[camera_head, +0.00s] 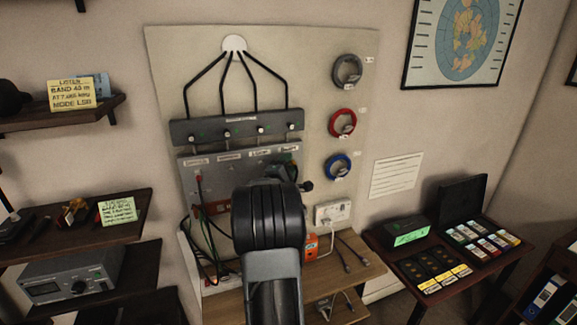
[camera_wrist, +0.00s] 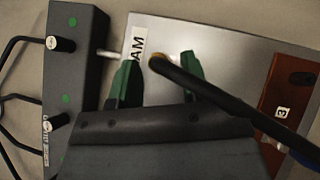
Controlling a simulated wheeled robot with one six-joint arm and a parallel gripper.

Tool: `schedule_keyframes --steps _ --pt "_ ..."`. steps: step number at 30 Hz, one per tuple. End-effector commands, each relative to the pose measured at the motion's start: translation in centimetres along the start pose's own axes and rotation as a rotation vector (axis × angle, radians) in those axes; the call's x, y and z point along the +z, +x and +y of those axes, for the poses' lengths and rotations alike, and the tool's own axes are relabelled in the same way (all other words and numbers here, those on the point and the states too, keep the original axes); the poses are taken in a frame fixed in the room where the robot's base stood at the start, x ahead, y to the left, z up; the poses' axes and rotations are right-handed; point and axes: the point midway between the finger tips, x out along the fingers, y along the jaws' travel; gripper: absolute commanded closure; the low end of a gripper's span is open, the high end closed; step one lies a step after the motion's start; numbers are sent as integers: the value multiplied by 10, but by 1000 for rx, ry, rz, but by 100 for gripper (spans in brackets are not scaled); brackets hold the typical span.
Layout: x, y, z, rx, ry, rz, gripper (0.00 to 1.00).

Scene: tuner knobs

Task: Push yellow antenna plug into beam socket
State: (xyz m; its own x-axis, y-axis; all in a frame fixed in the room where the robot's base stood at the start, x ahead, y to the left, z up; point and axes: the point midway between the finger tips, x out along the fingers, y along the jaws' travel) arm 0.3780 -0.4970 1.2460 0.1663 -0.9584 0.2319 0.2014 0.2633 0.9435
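My gripper (camera_wrist: 158,58) has green fingertips, which stand apart in the wrist view. A black cable (camera_wrist: 240,105) ends in a brass-coloured tip (camera_wrist: 157,62) between the fingertips, with a gap to the left finger. The cable crosses the right finger and runs down to the right. No clearly yellow plug shows, and I cannot tell whether the tip is seated in a socket. A white label ending in "AM" (camera_wrist: 136,44) is on the grey panel (camera_wrist: 225,45) beside the tip. In the head view my arm hides the fingers and the panel's lower right.
A dark strip with several knobs (camera_wrist: 62,90) borders the panel; it also shows in the head view (camera_head: 240,127). Coiled cables, one red (camera_head: 342,122) and one blue (camera_head: 337,167), hang on the right. Loose cables (camera_head: 205,255) hang at lower left. A red-brown strip (camera_wrist: 290,95) carries a "3" label.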

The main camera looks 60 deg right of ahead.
Motion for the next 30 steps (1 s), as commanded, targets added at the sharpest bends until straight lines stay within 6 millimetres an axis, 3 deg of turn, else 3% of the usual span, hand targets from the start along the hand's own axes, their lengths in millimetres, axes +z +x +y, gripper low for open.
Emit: schedule_keyframes --steps 9,13,30 --pt "0 -1 -1 -2 0 0 50" --pt "-1 -10 -2 -1 1 2 50" --pt "-1 -115 -2 0 0 3 50"
